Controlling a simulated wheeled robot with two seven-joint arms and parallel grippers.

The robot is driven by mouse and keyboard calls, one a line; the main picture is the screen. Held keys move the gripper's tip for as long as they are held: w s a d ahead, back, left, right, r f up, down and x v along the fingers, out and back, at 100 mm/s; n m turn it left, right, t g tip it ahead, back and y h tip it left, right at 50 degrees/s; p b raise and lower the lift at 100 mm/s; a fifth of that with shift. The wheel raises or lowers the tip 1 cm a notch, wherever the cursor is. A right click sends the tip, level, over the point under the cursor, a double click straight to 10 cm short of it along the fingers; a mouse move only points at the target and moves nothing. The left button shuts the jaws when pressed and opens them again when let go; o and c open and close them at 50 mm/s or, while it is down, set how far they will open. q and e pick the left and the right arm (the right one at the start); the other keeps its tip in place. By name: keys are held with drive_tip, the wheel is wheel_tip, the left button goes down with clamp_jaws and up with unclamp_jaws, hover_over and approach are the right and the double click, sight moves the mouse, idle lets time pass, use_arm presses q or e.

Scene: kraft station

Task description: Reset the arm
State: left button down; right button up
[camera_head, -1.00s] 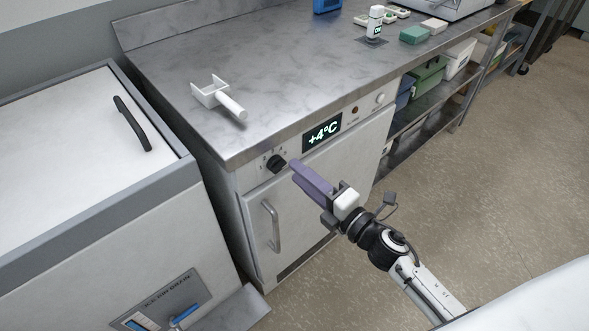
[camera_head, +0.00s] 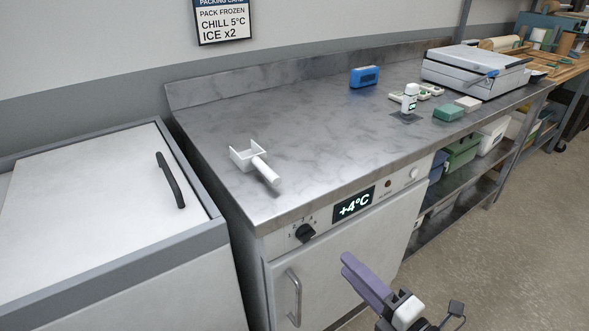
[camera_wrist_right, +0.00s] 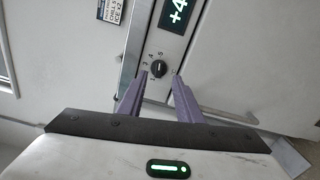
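My right gripper (camera_head: 350,264) is at the bottom of the head view, in front of the cabinet door and below and right of the black dial (camera_head: 305,232). Its purple fingers overlap in the head view. In the right wrist view, the right gripper (camera_wrist_right: 158,77) has its fingers apart with nothing between them. The dial (camera_wrist_right: 158,68) shows just beyond the fingertips, not touched. The display (camera_head: 353,205) beside the dial reads +4°C. My left gripper is not in view.
A white scoop (camera_head: 255,164) lies on the steel counter (camera_head: 320,140). A lidded chest (camera_head: 80,200) stands at left. A white thermometer-like device (camera_head: 410,98), green box (camera_head: 447,113), blue box (camera_head: 364,76) and grey machine (camera_head: 475,70) are farther back. Floor at right is clear.

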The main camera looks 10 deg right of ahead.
drive_tip(key=s+a+f+m+g+h, duration=0.1)
drive_tip(key=s+f+m+g, duration=0.3)
drive_tip(key=s+f+m, duration=0.4)
drive_tip(key=s+a+f+m+g+h, duration=0.2)
drive_tip(key=s+a+f+m+g, duration=0.2)
drive_tip(key=s+f+m, duration=0.4)
wheel_tip(320, 180, down, 4)
drive_tip(key=m, duration=0.5)
drive_tip(key=shift+a+r+m+h, duration=0.2)
drive_tip(key=shift+a+m+h, duration=0.1)
drive_tip(key=shift+a, duration=0.05)
